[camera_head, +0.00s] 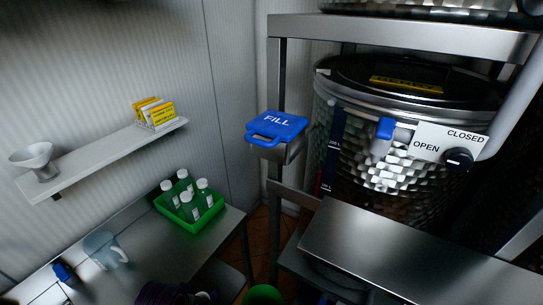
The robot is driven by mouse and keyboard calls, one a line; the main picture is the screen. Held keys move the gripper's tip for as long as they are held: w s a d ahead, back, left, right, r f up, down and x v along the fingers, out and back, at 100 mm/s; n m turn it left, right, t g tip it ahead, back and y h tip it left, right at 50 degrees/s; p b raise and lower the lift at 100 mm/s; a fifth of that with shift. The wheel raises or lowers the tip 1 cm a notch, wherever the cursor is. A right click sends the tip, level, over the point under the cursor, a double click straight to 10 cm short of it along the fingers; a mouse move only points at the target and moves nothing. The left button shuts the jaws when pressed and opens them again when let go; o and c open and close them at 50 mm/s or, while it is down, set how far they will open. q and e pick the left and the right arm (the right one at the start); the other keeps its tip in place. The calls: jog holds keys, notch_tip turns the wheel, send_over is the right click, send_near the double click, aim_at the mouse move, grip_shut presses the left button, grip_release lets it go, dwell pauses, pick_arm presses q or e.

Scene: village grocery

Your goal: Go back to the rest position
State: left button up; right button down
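Neither of my grippers shows in the head view, so how they stand and whether they hold anything is hidden. The view faces a corner of the room. A large dimpled metal tank (385,165) with a dark lid stands at the right on a metal frame. Its white panel (435,140) reads OPEN and CLOSED, with a black knob (459,159) near the word CLOSED and a blue-handled tap (385,130) beside it. A blue FILL paddle (277,126) sits at the frame's left post.
A metal table (140,265) at the lower left bears a green crate (205,222) of white-capped bottles and a pale blue jug (104,250). A wall shelf (105,158) holds a funnel (36,162) and yellow cards (154,112). A bare metal ledge (390,255) lies below the tank.

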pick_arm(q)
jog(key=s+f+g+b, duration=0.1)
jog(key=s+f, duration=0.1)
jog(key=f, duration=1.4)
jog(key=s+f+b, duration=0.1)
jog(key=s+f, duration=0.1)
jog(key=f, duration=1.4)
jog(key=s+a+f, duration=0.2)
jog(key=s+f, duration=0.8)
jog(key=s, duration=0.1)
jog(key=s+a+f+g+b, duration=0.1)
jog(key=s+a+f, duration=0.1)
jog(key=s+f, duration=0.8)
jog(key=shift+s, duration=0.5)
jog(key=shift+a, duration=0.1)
